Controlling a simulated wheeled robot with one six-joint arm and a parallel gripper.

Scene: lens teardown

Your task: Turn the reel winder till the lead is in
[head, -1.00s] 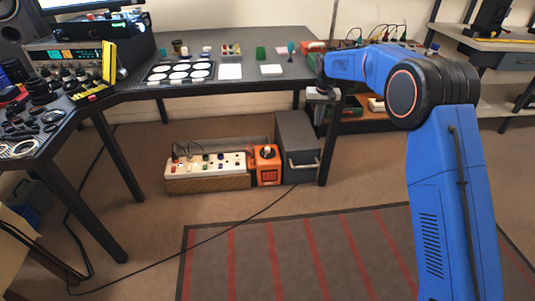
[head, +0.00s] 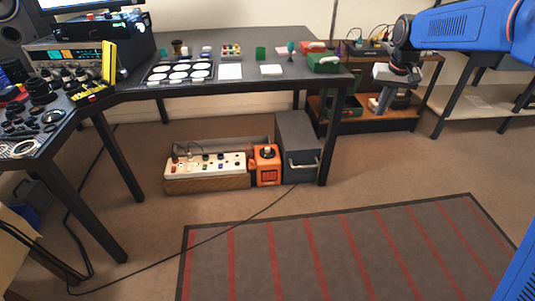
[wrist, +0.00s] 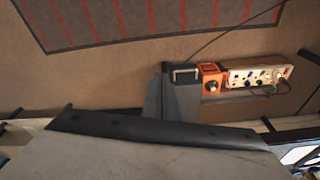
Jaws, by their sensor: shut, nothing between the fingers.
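The likely reel winder is an orange box (head: 267,165) with a dark-and-white knob on its front. It stands on the floor under the bench and also shows in the wrist view (wrist: 210,79). A thin black lead (head: 240,220) lies across the floor from near the grey cabinet towards the lower left; whether it joins the orange box is unclear. My gripper (head: 383,104) is shut and empty, in the air right of the bench, well away from the orange box. A large grey shape with a black edge fills the bottom of the wrist view.
A white socket panel (head: 207,166) in a wooden crate stands left of the orange box. A grey cabinet (head: 297,140) with a handle stands to its right, near the bench leg (head: 329,135). A shelf trolley (head: 432,90) stands behind my gripper.

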